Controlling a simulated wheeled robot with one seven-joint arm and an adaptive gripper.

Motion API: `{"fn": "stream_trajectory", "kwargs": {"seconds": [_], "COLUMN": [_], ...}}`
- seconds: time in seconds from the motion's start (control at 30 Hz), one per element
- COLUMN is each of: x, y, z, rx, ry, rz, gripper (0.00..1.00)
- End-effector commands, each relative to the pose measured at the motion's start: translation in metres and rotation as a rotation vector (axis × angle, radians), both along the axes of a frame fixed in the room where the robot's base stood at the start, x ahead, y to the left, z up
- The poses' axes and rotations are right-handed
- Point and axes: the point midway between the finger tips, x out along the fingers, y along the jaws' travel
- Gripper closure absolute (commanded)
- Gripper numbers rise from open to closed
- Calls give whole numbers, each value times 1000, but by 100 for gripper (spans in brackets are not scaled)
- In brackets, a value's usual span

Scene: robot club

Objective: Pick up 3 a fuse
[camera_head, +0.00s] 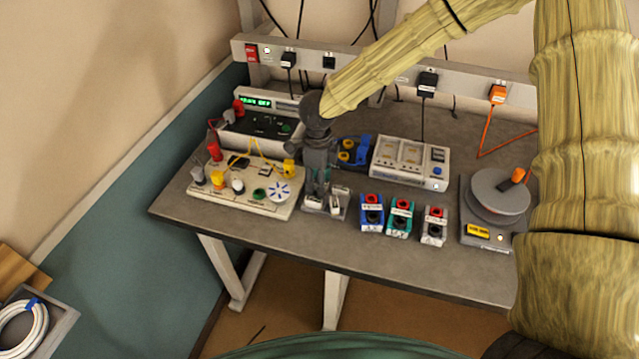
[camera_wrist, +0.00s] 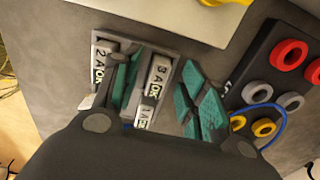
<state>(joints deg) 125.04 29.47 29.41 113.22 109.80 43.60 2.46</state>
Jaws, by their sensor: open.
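A grey fuse holder (camera_wrist: 185,45) with white labelled fuses fills the middle of the wrist view; in the head view the holder (camera_head: 327,214) stands at the table's front. The 3 A fuse (camera_wrist: 159,70) reads "3 A OK" and stands in the right-hand row. A 1 A fuse (camera_wrist: 147,113) is below it in the picture, and a 2 A fuse (camera_wrist: 99,62) is in the left row. My gripper (camera_wrist: 163,70) is open, pointing down, with teal pads on either side of the 3 A fuse's row. It also shows in the head view (camera_head: 318,190). Contact cannot be told.
A white board (camera_head: 240,205) with knobs and wires lies left of the holder. Blue, teal and grey terminal blocks (camera_head: 401,216) stand to the right. A charger-like box (camera_head: 410,165) is behind them. A round-plate device (camera_head: 497,205) is at the right. The table's front strip is clear.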

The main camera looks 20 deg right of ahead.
Motion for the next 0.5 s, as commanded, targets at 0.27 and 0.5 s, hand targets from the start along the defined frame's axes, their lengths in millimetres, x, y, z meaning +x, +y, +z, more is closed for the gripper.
{"fn": "stream_trajectory", "kwargs": {"seconds": [0.27, 0.5], "x": [0, 0], "y": [0, 1], "z": [-3, -3], "rx": [2, 2], "ry": [-1, -1], "rz": [0, 0], "gripper": [57, 99]}}
